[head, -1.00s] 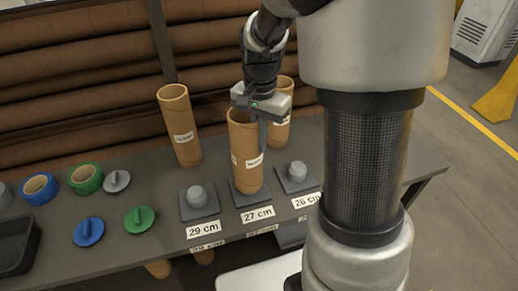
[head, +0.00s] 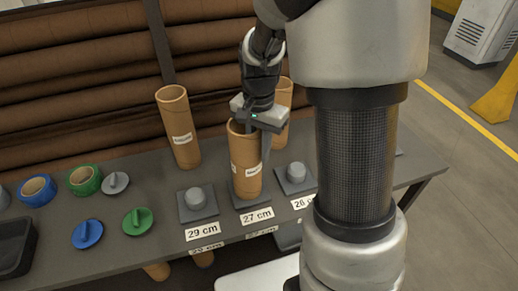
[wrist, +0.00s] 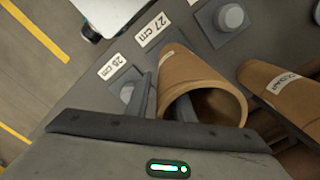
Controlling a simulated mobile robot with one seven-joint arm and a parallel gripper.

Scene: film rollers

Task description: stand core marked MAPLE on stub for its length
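A brown cardboard core (head: 243,160) stands upright over the 27 cm stub's plate (head: 250,203) and hides the stub. Its label is too blurred to read. My gripper (head: 258,135) is at its top rim. In the wrist view my gripper (wrist: 165,105) has one finger inside the core (wrist: 200,75) and one outside, shut on its wall. The lower end is at the plate; I cannot tell whether it rests fully. The 29 cm stub (head: 196,197) and 26 cm stub (head: 296,173) are bare.
Another labelled core (head: 179,130) stands behind to the left, and one (head: 284,95) behind my gripper. Blue tape (head: 37,190), green tape (head: 84,180), round end plugs (head: 87,233) and a dark tray (head: 14,245) lie on the left of the table (head: 165,255).

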